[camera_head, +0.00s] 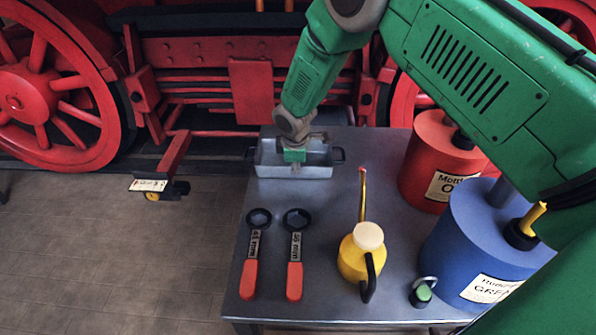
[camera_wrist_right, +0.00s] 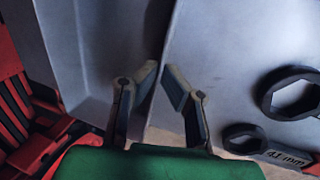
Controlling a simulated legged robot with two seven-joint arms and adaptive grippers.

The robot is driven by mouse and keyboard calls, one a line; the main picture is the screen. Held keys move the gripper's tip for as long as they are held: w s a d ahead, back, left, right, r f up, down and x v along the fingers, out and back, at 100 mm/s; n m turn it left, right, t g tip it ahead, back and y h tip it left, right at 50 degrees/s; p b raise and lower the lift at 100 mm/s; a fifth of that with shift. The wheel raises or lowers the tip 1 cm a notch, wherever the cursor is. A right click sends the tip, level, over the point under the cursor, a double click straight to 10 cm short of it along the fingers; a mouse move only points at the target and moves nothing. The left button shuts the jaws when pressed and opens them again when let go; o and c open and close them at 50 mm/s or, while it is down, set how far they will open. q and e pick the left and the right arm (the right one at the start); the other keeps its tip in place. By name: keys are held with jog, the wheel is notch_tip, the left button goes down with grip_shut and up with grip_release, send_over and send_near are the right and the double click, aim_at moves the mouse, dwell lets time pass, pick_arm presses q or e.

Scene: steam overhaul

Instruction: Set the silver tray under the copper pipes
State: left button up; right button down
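The silver tray (camera_head: 269,171) is a shallow metal pan with a handle at each end. It stands on the far left part of the dark table, by the red locomotive frame. My right gripper (camera_head: 295,166) points down at the tray's near wall. In the right wrist view the fingertips (camera_wrist_right: 162,78) lie on either side of the tray's rim, close together and tilted inward. Whether they press on the wall is unclear. The tray (camera_wrist_right: 95,50) fills the left of that view. My left gripper is not in view. No copper pipes can be made out.
Two red-handled wrenches (camera_head: 295,280) (camera_head: 249,278), a yellow oil can (camera_head: 356,262) and a small green-topped item (camera_head: 421,295) are on the table (camera_head: 325,215). A red drum (camera_head: 422,160) and a blue drum (camera_head: 465,240) stand at right. Red wheels (camera_head: 38,95) lie beyond.

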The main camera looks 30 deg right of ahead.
jog(key=shift+w, duration=0.45)
jog(key=shift+a+r, duration=0.1)
jog(key=shift+a, duration=0.2)
jog(key=shift+p, duration=0.5)
jog(key=c, duration=1.6)
grip_release()
jog(key=shift+c, duration=0.2)
